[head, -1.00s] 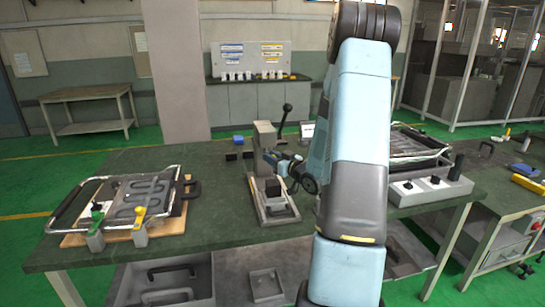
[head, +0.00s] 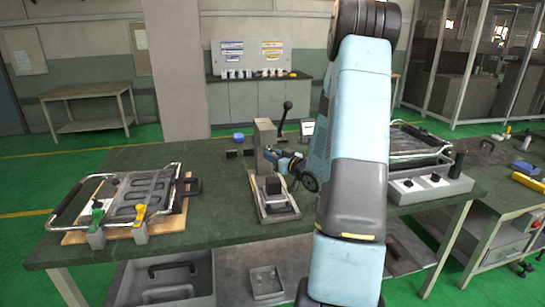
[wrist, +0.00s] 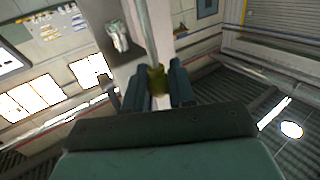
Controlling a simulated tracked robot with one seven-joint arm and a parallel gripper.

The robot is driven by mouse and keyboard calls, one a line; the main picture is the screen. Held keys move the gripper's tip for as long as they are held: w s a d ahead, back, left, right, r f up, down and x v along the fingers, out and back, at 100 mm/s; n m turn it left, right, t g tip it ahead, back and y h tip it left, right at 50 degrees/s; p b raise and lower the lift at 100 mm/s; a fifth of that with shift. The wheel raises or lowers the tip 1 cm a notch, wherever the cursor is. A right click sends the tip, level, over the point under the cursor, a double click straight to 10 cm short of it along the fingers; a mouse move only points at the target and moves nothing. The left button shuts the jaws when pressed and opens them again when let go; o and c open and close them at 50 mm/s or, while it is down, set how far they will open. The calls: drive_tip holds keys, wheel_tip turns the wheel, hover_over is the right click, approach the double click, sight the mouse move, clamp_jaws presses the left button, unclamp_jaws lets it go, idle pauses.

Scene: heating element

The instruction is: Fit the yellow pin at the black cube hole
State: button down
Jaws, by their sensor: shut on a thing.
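My gripper (wrist: 156,88) shows in the wrist view with its two dark fingers closed on a small olive-yellow piece, which looks like the yellow pin (wrist: 157,80). A thin metal rod runs up from it in that view. In the head view my gripper (head: 272,156) is small and partly hidden by my arm, beside the grey upright of the press; the pin cannot be made out there. The black cube (head: 273,184) sits on the press's base, below and in front of my gripper. Its hole is too small to see.
The grey lever press (head: 265,140) stands mid-table. A metal frame with a heating element (head: 140,192) lies at left, with green (head: 97,216) and yellow (head: 139,215) clamps in front. A grey control box (head: 430,186) is at right. Bare green tabletop (head: 215,200) lies between frame and press.

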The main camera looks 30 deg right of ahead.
drive_tip(key=shift+f, duration=2.95)
idle(0.6)
drive_tip(key=shift+r, duration=0.1)
drive_tip(key=shift+r, duration=2.55)
drive_tip(key=shift+f, duration=0.95)
idle(0.8)
